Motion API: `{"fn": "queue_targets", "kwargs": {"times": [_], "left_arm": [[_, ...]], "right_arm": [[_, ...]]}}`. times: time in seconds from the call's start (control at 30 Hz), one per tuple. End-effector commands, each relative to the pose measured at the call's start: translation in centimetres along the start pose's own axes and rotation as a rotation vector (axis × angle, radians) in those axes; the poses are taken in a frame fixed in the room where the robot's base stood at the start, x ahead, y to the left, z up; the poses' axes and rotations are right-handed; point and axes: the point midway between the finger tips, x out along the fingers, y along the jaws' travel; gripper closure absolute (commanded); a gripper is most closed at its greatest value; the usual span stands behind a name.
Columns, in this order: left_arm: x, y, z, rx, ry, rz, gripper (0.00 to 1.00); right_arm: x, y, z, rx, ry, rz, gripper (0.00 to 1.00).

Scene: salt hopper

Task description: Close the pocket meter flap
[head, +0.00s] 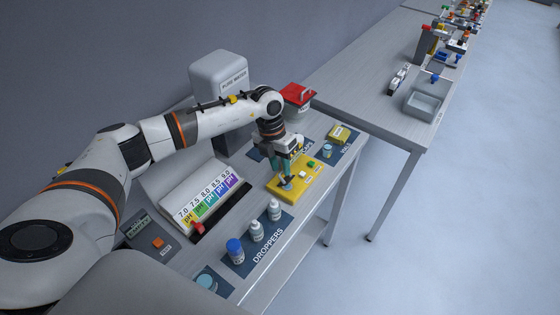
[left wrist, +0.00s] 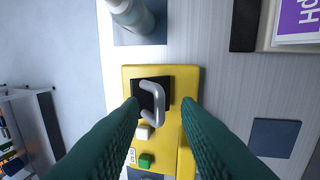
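The yellow pocket meter (head: 309,184) lies on the bench under my left gripper (head: 287,181). In the left wrist view the yellow meter body (left wrist: 134,82) carries a pale bent handle (left wrist: 159,104) over a dark square (left wrist: 142,87). A white button (left wrist: 143,131) and a green button (left wrist: 145,160) sit lower down. My left gripper's dark green fingers (left wrist: 160,108) are apart, one on each side of the handle, with a gap to it on both sides. The flap's exact angle cannot be told. My right gripper is not in view.
Dropper bottles (head: 256,231) stand on a dark mat in front. A pH colour chart (head: 208,202) is to the left. A red-lidded container (head: 297,97) and a small yellow box (head: 339,134) stand beyond. A second table (head: 365,80) holds a grey bin (head: 425,102).

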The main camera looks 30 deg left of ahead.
Motion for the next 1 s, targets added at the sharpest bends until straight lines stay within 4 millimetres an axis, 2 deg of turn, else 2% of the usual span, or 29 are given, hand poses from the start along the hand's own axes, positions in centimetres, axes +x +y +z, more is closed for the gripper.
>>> {"fn": "queue_targets", "kwargs": {"times": [0.2,0.4,0.73,1.0], "left_arm": [[0.1,0.0,0.0,0.000,0.000,0.000,0.70],[0.0,0.0,0.0,0.000,0.000,0.001,1.00],[0.0,0.3,0.0,0.002,0.000,-0.024,1.00],[0.4,1.4,-0.1,0.006,0.001,-0.166,1.00]], "right_arm": [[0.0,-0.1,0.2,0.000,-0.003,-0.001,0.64],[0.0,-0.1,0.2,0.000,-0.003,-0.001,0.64],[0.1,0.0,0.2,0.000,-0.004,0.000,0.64],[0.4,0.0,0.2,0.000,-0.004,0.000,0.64]]}}
